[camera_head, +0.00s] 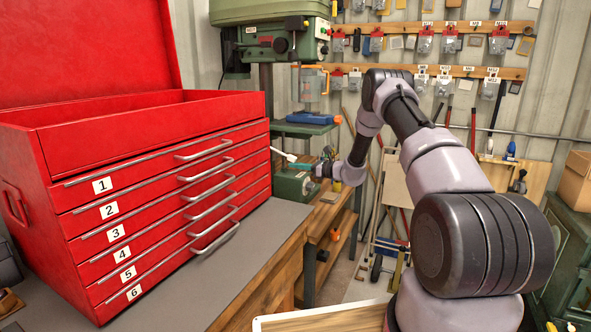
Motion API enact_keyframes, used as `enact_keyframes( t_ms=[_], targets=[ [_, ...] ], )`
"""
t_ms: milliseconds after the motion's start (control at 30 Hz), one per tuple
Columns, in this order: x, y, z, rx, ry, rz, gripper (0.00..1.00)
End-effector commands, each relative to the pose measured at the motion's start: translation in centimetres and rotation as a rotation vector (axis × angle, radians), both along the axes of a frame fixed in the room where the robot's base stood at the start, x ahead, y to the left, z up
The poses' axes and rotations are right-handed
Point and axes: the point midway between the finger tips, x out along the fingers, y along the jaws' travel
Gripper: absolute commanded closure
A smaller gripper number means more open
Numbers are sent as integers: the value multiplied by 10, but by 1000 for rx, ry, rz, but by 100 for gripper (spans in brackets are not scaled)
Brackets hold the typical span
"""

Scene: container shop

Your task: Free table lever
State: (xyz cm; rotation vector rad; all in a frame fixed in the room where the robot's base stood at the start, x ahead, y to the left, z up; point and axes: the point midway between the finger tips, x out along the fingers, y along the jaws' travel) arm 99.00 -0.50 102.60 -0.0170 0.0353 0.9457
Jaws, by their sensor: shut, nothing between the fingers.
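The green drill press (268,12) stands behind the red tool chest, with its head at the top and its table (300,130) lower down. A blue vise (310,118) sits on that table. A thin pale lever-like piece (284,155) sticks out to the left below the table, just above the green base (295,184); I cannot tell for certain that it is the table lever. My gripper (317,169) is shut and empty at the right of this piece. It is small in the view, and I cannot tell whether they touch.
The red tool chest (150,200) with numbered drawers fills the left on a grey-topped bench (265,235). A wooden shelf unit (325,235) stands below the press. Pegboard rails (440,70) with hanging packets line the wall. A green cabinet (570,235) stands at right.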

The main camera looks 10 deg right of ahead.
Motion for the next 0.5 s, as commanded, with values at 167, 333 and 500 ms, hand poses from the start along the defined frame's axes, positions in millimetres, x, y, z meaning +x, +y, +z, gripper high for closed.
enact_keyframes(
  t_ms=[167, 333, 500],
  targets=[
    [-5, -9, 35, -74, 46, -5, 100],
    [-9, -14, 70, -73, 49, -5, 100],
    [-10, -14, 81, -71, 51, -4, 100]
  ],
)
